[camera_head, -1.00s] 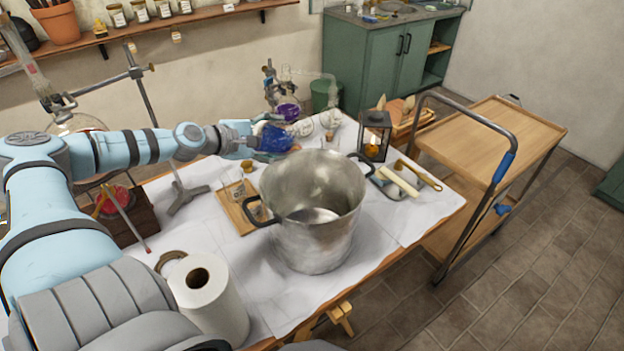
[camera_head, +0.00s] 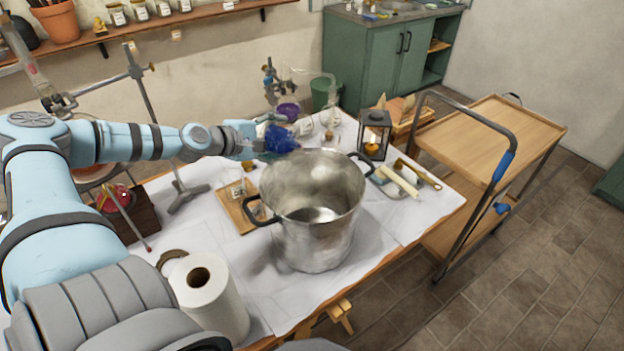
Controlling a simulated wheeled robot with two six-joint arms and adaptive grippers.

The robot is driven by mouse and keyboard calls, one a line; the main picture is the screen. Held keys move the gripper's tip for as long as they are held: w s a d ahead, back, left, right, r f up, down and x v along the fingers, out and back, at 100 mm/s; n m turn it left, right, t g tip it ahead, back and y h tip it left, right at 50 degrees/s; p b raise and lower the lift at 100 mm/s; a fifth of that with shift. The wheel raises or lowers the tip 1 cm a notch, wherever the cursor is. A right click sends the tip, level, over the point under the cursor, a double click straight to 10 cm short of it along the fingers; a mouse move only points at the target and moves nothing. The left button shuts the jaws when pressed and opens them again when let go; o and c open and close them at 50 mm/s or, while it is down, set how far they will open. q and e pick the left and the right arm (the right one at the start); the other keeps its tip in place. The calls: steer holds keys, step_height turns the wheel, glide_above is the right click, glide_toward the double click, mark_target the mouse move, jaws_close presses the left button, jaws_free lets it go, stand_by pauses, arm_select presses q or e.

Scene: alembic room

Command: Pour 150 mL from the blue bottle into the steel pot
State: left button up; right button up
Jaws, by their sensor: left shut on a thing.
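The steel pot (camera_head: 317,240) stands upright and open on the white-covered table, with a black handle on each side. Its inside looks bare, with the bottom partly visible. My left gripper (camera_head: 262,138) reaches in from the left, beyond the pot's back-left rim. It is shut on the blue bottle (camera_head: 281,140), which it holds tilted, its near end toward the right. The bottle is behind and slightly left of the pot's mouth. Its far part is hidden by the gripper. No stream of liquid shows. My right gripper is not in view.
A wooden board (camera_head: 234,212) with a small glass lies left of the pot. A paper roll (camera_head: 207,300) stands at the front left, a lantern (camera_head: 375,135) behind the pot on the right. A wooden trolley (camera_head: 500,150) stands right of the table.

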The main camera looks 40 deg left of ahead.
arm_select(q)
steer(key=shift+d+m+y, duration=0.3)
steer(key=shift+d+y, duration=0.1)
stand_by(0.3)
steer(key=shift+f+m+y+p, duration=0.1)
steer(key=shift+m+y+p, duration=0.3)
steer(key=shift+m+p, duration=0.15)
stand_by(3.0)
